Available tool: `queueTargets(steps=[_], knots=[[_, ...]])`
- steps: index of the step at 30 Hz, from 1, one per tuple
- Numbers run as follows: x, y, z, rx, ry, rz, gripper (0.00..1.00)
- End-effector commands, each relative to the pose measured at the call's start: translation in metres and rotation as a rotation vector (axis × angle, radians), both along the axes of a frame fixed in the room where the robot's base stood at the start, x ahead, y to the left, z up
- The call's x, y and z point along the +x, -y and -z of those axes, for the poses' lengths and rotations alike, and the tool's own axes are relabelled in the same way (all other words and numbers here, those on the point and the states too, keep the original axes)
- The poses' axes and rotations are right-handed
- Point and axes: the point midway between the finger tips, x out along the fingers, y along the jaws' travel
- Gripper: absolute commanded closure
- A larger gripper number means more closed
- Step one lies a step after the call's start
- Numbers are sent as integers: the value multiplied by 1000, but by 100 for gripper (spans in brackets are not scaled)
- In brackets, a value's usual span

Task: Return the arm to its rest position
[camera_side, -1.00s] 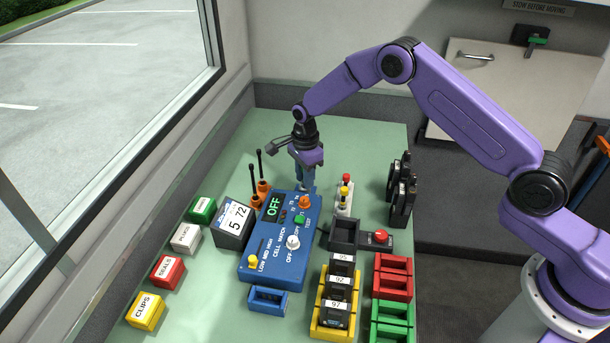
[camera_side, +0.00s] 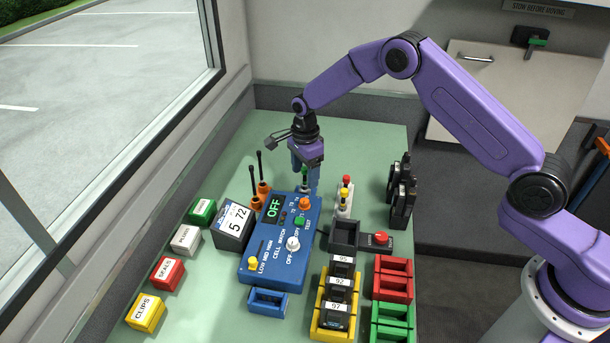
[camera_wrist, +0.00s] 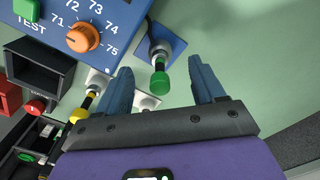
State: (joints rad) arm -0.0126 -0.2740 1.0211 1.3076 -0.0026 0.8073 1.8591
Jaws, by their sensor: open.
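My purple arm reaches over the green table from the right. My gripper (camera_side: 305,172) hangs pointing down above the back end of the blue cell match box (camera_side: 268,262). Its two blue fingers are apart and hold nothing. In the wrist view my gripper (camera_wrist: 162,72) also shows open, with a green-tipped lever (camera_wrist: 160,82) in view between the fingers. That lever stands at the box's back edge, and I cannot tell how far below the fingers it is. The box's display reads OFF.
Two upright levers, red and yellow (camera_side: 345,197), stand right of the box. Black radios (camera_side: 402,195) stand farther right. Orange-based antennas (camera_side: 262,187) and a 5 72 card block (camera_side: 233,222) are left. A yellow rack (camera_side: 318,327) is in front. Open air lies above.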

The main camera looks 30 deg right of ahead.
Motion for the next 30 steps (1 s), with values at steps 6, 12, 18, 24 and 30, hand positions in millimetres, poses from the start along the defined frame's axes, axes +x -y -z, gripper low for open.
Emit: queueTargets(steps=[6, 12, 18, 24, 30], knots=[[1, 0, -16, 0, 1, 0, 31], [1, 0, -30, 0, 1, 1, 31], [0, 0, -43, 0, 1, 0, 31], [0, 0, -48, 0, 0, 0, 31], [0, 0, -48, 0, 0, 0, 31]])
